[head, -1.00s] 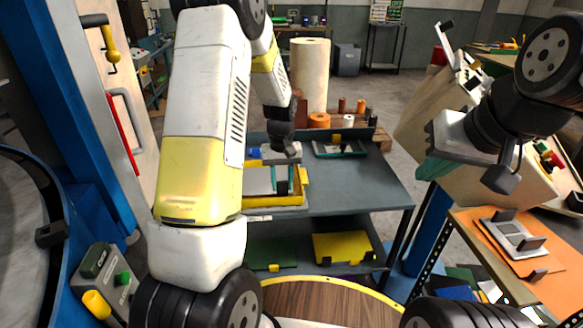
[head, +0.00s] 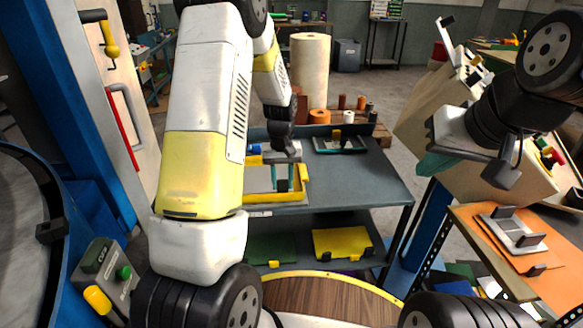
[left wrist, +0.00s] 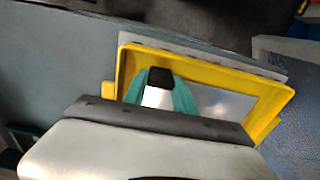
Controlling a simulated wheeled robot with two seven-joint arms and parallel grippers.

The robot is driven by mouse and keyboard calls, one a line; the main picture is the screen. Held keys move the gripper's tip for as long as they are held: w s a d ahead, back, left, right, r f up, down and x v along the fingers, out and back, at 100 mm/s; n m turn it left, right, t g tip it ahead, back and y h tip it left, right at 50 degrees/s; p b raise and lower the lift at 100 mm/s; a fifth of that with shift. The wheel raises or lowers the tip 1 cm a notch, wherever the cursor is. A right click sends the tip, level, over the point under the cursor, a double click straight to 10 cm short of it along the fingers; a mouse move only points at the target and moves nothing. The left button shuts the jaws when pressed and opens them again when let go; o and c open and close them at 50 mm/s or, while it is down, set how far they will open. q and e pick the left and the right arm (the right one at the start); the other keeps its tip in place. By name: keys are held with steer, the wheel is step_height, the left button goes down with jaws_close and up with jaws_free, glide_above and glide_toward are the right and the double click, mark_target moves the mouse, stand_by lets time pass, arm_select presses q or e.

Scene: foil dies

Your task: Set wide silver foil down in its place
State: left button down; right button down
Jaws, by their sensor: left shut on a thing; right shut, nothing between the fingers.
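The wide silver foil (left wrist: 228,105) is a flat, shiny sheet within the yellow tray (left wrist: 272,86) in the left wrist view. Its grey surface also shows left of the fingers in the head view (head: 258,180). My left gripper (left wrist: 165,88) has teal fingers shut around a small black piece over the foil; in the head view this gripper (head: 281,180) points down over the tray. Whether the foil touches the tray floor cannot be told, as the wrist body hides the near part. My right gripper (head: 436,164) hangs empty to the right of the bench.
The yellow tray stands on a dark grey bench (head: 365,190) with clear room to its right. A dark tray (head: 340,146) lies at the bench's back. A yellow panel (head: 342,242) lies on the lower shelf. An orange board with a metal die (head: 512,232) is at right.

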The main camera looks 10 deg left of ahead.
arm_select(q)
steer(key=c, duration=0.9)
jaws_free()
steer(key=shift+r, duration=0.1)
